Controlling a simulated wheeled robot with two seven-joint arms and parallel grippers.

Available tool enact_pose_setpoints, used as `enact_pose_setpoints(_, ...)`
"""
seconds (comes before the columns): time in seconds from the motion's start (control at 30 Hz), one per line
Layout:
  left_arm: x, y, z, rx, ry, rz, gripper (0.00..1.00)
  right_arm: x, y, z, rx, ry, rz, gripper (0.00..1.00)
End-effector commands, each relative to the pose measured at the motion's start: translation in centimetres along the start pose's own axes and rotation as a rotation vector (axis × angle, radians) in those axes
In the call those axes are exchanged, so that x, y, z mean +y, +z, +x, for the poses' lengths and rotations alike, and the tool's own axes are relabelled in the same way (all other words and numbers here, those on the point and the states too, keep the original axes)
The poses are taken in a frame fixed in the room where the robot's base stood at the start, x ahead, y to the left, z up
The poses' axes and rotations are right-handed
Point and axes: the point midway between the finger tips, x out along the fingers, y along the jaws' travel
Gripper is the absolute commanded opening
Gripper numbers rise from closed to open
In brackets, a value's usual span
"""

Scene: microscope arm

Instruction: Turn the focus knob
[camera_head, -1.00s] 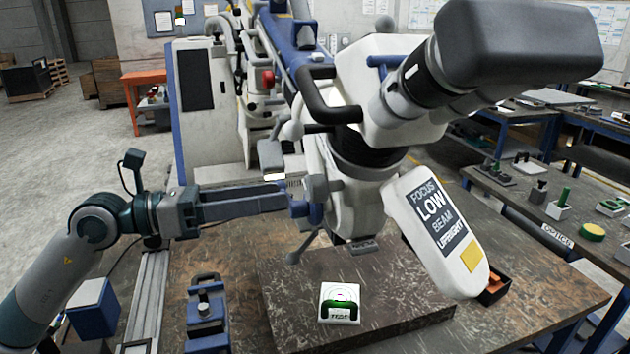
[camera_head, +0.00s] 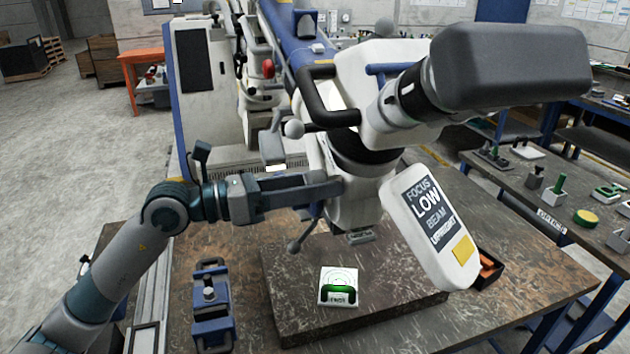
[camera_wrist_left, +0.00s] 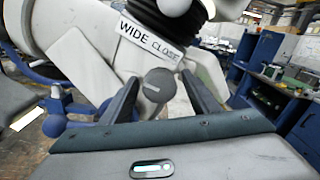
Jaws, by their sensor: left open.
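The white microscope (camera_head: 352,205) hangs over the table, with black eyepieces at upper right and a label reading "FOCUS LOW BEAM UPRIGHT". My left gripper (camera_head: 328,188) comes in from the left with its fingers at the microscope's side. In the left wrist view, a round grey focus knob (camera_wrist_left: 158,86) with a light slot mark faces the camera. It sits between the two open fingers of my left gripper (camera_wrist_left: 165,98), below a "WIDE CLOSE" label. I cannot tell whether either finger touches it. In the head view the knob is hidden behind the gripper. My right gripper is not in view.
Small ball-ended levers (camera_head: 293,129) stick out near my left arm. A side bench (camera_head: 555,217) is at right.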

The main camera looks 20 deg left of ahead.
Motion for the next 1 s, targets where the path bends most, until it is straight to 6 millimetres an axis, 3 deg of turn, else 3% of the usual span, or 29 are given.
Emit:
enact_pose_setpoints(0.1, 0.0, 0.0, 0.0, 0.0, 0.0, 0.0, 0.55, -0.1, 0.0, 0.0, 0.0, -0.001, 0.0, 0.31)
enact_pose_setpoints(0.3, 0.0, 0.0, 0.0, 0.0, 0.0, 0.0, 0.15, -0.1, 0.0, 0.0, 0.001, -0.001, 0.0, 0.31)
enact_pose_setpoints(0.67, 0.1, -0.1, -0.1, -0.001, 0.0, 0.024, 0.15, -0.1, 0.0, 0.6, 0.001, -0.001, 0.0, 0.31)
enact_pose_setpoints(1.0, 0.2, -0.3, -0.1, -0.002, 0.001, 0.146, 0.15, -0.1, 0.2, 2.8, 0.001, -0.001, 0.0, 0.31)
